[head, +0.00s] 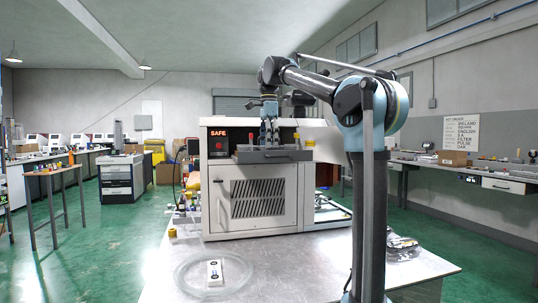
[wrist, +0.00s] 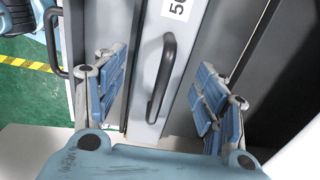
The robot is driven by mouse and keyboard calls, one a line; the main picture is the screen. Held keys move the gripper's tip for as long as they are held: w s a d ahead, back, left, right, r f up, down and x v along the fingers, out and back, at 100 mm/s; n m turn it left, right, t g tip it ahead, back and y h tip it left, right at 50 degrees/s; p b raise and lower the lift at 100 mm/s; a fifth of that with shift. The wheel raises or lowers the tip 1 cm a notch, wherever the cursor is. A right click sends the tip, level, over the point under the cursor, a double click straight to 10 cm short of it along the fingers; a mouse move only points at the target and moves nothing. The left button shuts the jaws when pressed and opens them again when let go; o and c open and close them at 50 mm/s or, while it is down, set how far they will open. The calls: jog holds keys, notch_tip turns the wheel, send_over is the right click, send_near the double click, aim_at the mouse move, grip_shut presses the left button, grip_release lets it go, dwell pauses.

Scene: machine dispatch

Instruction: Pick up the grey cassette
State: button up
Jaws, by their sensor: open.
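The grey cassette (head: 302,156) is at the upper front of the white machine (head: 222,205), below its dark panel. In the wrist view a light grey face (wrist: 184,62), apparently the cassette's, carries a black bar handle (wrist: 154,88) and a white label with partly cut-off digits. My gripper (head: 269,142) is in front of the cassette in the head view and hides its middle. In the wrist view my gripper (wrist: 162,78) is open, with one blue-padded finger on each side of the handle. No finger visibly touches the handle.
The machine's screen (head: 218,133) reads SAFE. It stands on a metal table (head: 180,270). A clear round dish (head: 185,275) and a small white piece with dark round marks (head: 214,272) lie in front. A crumpled shiny packet (head: 402,245) lies to the right.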

jog(key=shift+f, duration=0.5)
jog(key=c, duration=1.5)
jog(key=shift+o, duration=0.2)
notch_tip(320, 180, up, 10)
